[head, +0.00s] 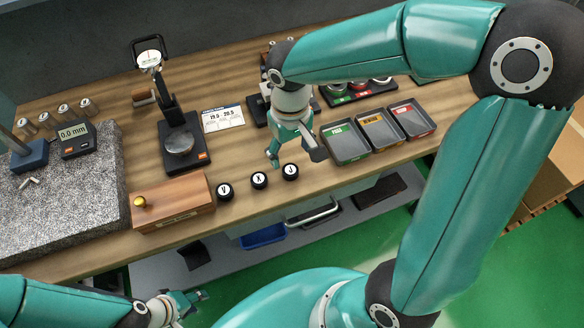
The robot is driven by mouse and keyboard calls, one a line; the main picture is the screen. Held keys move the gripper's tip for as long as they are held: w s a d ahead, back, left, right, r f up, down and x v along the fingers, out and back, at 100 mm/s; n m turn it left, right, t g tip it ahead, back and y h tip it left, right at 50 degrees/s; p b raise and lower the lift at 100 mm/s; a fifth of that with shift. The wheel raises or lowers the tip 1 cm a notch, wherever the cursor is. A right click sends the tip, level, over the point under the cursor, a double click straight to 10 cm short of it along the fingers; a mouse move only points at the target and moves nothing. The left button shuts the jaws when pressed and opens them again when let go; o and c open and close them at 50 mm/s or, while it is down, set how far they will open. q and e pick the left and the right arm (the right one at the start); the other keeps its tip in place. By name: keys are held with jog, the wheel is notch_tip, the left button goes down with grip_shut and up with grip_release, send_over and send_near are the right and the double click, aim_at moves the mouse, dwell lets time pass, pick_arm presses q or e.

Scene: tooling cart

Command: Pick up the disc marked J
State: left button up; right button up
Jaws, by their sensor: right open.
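The disc marked J (290,172) is a small black disc with a white top, lying on the wooden bench near its front edge. It is the rightmost of a row with the disc marked X (259,180) and the disc marked V (224,191). My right gripper (296,158) points down with its fingers apart and empty. In the picture its fingertips are just above the J disc; the exact height gap cannot be told. My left gripper (194,298) is low at the bottom left, in front of the bench and far from the discs. Its jaw opening is unclear.
A wooden block with a brass knob (172,203) stands left of the discs. A dial gauge stand (183,145) is behind it. Trays, including a green-labelled one (345,143), stand to the right. A grey granite plate (62,190) fills the left. Bare bench lies around the discs.

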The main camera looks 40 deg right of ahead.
aim_at(290, 170)
notch_tip(290, 170, down, 2)
jog(key=shift+s+f, duration=0.1)
jog(key=shift+f, duration=0.1)
jog(key=shift+w+f+p, duration=0.2)
jog(key=shift+f+p, duration=0.3)
jog(key=shift+f, duration=2.15)
jog(key=shift+r, duration=0.1)
grip_shut()
